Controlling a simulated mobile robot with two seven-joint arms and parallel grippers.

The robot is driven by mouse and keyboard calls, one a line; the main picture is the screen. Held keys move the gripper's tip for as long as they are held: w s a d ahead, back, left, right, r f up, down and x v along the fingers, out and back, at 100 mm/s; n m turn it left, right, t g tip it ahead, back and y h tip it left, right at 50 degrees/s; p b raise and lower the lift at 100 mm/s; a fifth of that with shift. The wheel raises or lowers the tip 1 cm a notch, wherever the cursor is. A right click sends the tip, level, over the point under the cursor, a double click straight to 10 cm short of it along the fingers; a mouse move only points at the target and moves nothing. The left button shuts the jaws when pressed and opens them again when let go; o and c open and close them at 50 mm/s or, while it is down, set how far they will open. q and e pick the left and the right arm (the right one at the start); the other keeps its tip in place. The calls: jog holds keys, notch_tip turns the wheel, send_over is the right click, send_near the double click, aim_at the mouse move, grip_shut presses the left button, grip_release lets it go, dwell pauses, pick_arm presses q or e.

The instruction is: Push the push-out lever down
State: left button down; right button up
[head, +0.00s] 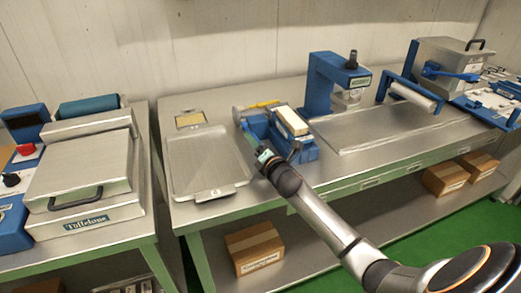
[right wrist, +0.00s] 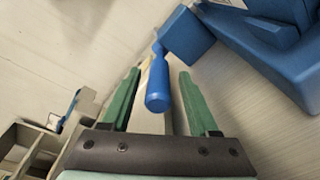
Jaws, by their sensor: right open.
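A blue machine (head: 305,151) with a cream block (head: 291,120) on top stands on the middle steel table. In the right wrist view, a blue rounded lever grip (right wrist: 157,92) sits between my right gripper's two green fingers. Clear gaps show on both sides of it. My right gripper (head: 247,136) is open at the left side of the blue machine in the head view; it also shows in the right wrist view (right wrist: 158,90). The arm hides part of the machine, and the lever is hard to make out in the head view. My left gripper is out of view.
A steel tray (head: 205,190) lies left of the machine. A blue press (head: 320,85) and other blue machines stand to the right. A steel box machine (head: 80,170) is on the left table. Cardboard boxes (head: 255,246) sit below. The front right tabletop is clear.

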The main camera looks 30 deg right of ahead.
jog(key=s, duration=0.4)
jog(key=s+a, duration=0.1)
jog(key=s, duration=0.3)
jog(key=s+a+r, duration=0.1)
jog(key=s, duration=0.3)
jog(key=shift+r, duration=0.1)
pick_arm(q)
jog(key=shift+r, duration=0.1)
pick_arm(e)
jog(key=shift+s+a, duration=0.1)
